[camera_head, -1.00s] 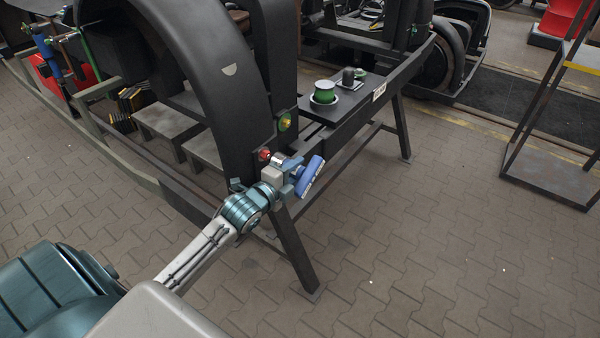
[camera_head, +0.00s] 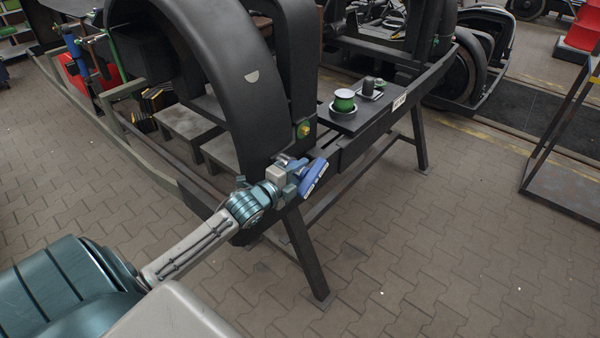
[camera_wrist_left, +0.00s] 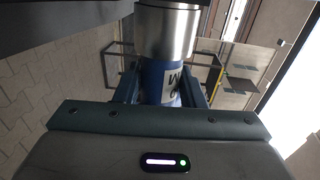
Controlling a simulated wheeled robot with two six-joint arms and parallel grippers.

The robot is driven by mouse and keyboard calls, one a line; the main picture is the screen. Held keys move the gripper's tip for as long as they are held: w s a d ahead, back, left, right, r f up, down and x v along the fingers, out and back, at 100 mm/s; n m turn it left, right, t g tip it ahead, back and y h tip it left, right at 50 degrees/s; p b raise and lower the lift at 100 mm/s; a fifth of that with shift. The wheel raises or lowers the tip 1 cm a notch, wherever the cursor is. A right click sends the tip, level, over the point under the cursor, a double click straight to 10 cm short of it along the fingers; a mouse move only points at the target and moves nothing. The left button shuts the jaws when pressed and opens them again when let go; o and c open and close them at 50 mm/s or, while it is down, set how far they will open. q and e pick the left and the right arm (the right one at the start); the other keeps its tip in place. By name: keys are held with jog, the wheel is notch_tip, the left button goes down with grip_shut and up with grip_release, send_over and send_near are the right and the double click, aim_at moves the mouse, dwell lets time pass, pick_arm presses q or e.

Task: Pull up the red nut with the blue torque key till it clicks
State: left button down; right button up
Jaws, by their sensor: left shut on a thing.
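My left gripper (camera_head: 289,180) is shut on the blue torque key (camera_head: 313,178), in front of the black bogie frame (camera_head: 262,140). In the left wrist view the key's blue handle (camera_wrist_left: 160,78) with white lettering sits between the gripper's fingers (camera_wrist_left: 160,92). I cannot tell whether the key touches the nut. My right gripper is out of view.
A yellow-green nut (camera_head: 303,130) sits on the frame just above and right of my gripper. The paved floor (camera_head: 430,230) at right is open.

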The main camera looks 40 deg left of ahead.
pick_arm(q)
jog(key=shift+r, duration=0.1)
jog(key=shift+r+g+p, duration=0.2)
jog(key=shift+g+p, duration=0.2)
jog(key=shift+p, duration=0.1)
jog(key=shift+g+p, duration=0.4)
jog(key=shift+f, duration=0.15)
